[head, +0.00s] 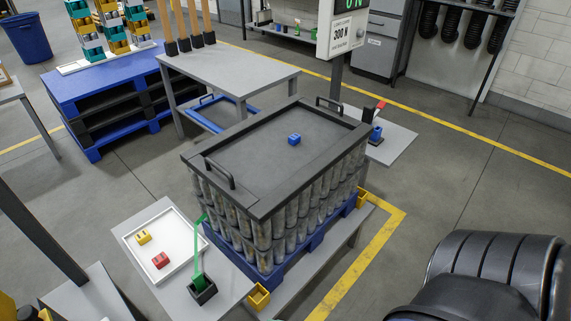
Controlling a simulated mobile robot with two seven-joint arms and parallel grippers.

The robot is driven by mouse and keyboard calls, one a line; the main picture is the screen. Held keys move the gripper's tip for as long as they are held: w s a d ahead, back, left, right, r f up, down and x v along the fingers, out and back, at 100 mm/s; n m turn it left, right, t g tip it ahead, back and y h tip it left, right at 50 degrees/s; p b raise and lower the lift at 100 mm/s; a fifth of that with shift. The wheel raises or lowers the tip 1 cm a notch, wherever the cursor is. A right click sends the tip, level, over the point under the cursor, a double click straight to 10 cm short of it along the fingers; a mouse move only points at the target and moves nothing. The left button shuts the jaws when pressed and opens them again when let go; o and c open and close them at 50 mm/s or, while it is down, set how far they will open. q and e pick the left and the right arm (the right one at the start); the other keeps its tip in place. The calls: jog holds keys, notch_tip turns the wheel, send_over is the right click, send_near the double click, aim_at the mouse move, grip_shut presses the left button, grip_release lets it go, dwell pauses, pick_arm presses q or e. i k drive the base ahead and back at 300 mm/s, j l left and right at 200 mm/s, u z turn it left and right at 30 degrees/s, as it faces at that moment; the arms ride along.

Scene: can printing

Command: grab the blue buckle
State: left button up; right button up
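The small blue buckle (294,140) lies on the flat dark grey lid (250,165), right of the lid's middle and clear of its raised rim. Nothing touches or covers the buckle from above. The lid rests on a stack of clear cans (265,235), with a black handle at its near left end and another at its far end. Neither of my grippers shows in the head view.
A white tray (150,222) at the lower left holds a yellow buckle (143,237) and a red buckle (160,260). A green upright strip in a black holder (202,290) stands beside it. A large black ribbed shape (490,270) fills the lower right.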

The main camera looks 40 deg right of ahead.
aim_at(294, 138)
jog(key=z, duration=1.4)
jog(key=l+u, duration=0.1)
jog(key=u, duration=0.3)
jog(key=i+l+u, duration=0.1)
jog(key=u, duration=0.25)
jog(key=l+u, duration=0.1)
jog(key=u, duration=0.3)
jog(key=l+u, duration=0.3)
jog(key=l, duration=0.15)
jog(key=l+u, duration=0.35)
jog(key=k+l+u, duration=0.1)
jog(key=l, duration=0.35)
jog(key=k+l+u, duration=0.1)
jog(key=l, duration=0.4)
